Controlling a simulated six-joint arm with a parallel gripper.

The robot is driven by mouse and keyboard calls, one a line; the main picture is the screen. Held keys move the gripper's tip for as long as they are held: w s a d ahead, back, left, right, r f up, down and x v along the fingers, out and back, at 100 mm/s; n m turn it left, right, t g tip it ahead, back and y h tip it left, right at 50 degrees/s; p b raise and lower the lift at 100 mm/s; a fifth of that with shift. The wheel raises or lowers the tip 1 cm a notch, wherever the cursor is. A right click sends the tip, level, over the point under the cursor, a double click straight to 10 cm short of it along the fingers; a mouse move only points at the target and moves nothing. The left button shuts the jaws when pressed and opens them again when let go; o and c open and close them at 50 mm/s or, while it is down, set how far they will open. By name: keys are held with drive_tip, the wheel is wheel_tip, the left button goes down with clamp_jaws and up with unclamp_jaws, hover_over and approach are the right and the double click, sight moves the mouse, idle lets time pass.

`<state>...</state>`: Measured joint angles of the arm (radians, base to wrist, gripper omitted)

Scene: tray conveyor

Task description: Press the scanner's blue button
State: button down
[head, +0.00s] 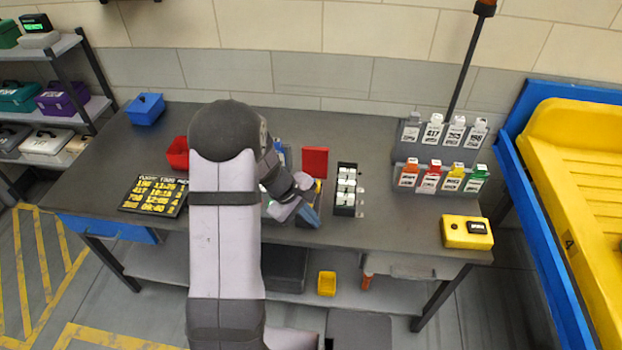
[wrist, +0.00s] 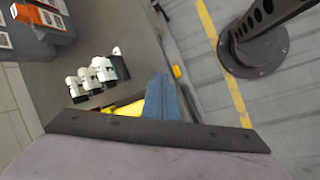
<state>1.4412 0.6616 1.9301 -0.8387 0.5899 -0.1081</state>
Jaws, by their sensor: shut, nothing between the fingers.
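My gripper (head: 311,218) is at the front middle of the table in the head view. Its blue-grey fingers are shut and empty, low over the table's front part. In the wrist view the shut fingers (wrist: 165,95) stick out past a dark bar. I cannot make out the scanner's blue button in either view. A yellow box with a black panel (head: 467,232) sits at the table's front right corner, well apart from the gripper. I cannot tell whether it is the scanner. Something yellow (wrist: 128,109) shows partly beside the fingers in the wrist view.
A black rack with white pieces (head: 346,190) stands just right of my gripper, with a red panel (head: 314,162) behind. A grey rack of tags (head: 440,165) is farther right. A flight board (head: 155,195), red bin (head: 177,153) and blue bin (head: 146,109) are left.

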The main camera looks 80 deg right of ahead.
drive_tip(key=w+d+r+n+h, duration=0.1)
drive_tip(key=d+r+n+h, duration=0.2)
drive_tip(key=d, duration=0.5)
drive_tip(key=w+d+r+n+h, duration=0.2)
drive_tip(key=d+r+n+h, duration=0.1)
drive_tip(key=d+r+n, duration=0.3)
drive_tip(key=d+n, duration=0.2)
drive_tip(key=d, duration=0.1)
drive_tip(key=shift+w+t, duration=0.2)
drive_tip(key=shift+t, duration=0.2)
drive_tip(key=shift+f, duration=0.15)
wheel_tip(320, 180, down, 7)
drive_tip(key=b, duration=0.6)
drive_tip(key=shift+f+b, duration=0.8)
drive_tip(key=shift+b, duration=0.05)
